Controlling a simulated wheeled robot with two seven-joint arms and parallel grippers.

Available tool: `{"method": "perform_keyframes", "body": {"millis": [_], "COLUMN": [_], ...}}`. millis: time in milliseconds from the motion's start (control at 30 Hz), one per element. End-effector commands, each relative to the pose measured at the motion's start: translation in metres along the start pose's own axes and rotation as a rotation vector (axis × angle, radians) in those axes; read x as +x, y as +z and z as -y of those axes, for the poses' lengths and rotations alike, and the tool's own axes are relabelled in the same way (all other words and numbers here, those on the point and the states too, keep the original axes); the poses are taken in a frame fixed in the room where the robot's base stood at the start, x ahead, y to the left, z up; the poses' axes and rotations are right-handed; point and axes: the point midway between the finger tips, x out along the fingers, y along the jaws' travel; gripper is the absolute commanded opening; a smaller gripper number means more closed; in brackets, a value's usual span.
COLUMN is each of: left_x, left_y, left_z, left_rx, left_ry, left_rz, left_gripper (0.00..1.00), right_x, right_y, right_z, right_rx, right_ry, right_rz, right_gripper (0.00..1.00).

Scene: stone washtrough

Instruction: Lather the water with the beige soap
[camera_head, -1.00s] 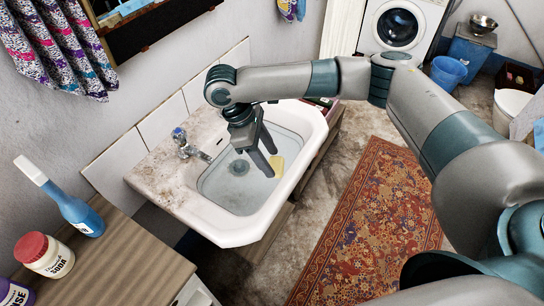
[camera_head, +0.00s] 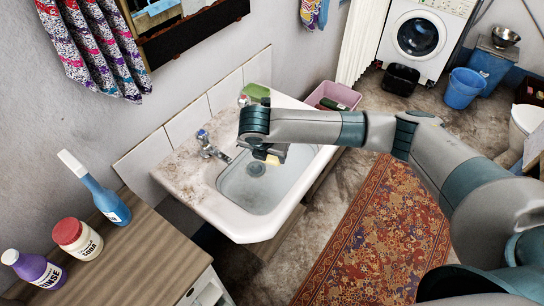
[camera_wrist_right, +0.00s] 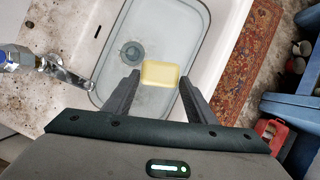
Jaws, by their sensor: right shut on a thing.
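The beige soap (camera_wrist_right: 160,74) is a pale yellow block held between the two fingers of my right gripper (camera_wrist_right: 160,82) in the right wrist view. In the head view the soap (camera_head: 268,157) shows just below my right wrist, over the back part of the basin; the wrist hides most of the fingers. The white sink (camera_head: 262,228) has water (camera_head: 250,191) in its basin, with a round drain (camera_head: 256,169) visible. The water also shows in the wrist view (camera_wrist_right: 118,72). My left gripper is not in view.
A tap (camera_head: 208,147) stands on the stained left ledge of the sink. A green item (camera_head: 258,91) lies at the sink's back corner. A wooden counter (camera_head: 150,250) with a blue bottle (camera_head: 105,200) and other containers is at the left. A pink tub (camera_head: 333,96) stands behind the sink.

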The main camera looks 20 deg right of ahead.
Motion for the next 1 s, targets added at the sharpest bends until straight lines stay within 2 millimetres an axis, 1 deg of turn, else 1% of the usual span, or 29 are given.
{"method": "perform_keyframes", "body": {"millis": [33, 300, 500, 700, 1000], "left_x": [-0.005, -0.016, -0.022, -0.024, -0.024], "left_y": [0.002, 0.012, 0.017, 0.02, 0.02], "left_z": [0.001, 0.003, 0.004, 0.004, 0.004], "left_rx": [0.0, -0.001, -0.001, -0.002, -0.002], "left_ry": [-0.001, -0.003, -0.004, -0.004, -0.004], "left_rz": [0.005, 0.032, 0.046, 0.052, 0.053], "left_gripper": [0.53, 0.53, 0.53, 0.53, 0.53], "right_x": [0.0, 0.007, 0.011, 0.013, 0.014], "right_y": [0.003, 0.018, 0.028, 0.033, 0.034], "right_z": [0.0, -0.005, -0.006, -0.007, -0.007], "right_rx": [-0.05, -0.351, -0.517, -0.598, -0.612], "right_ry": [0.021, 0.15, 0.221, 0.254, 0.26], "right_rz": [-0.003, -0.002, -0.001, -0.001, 0.0], "right_gripper": [0.24, 0.24, 0.24, 0.24, 0.24]}}
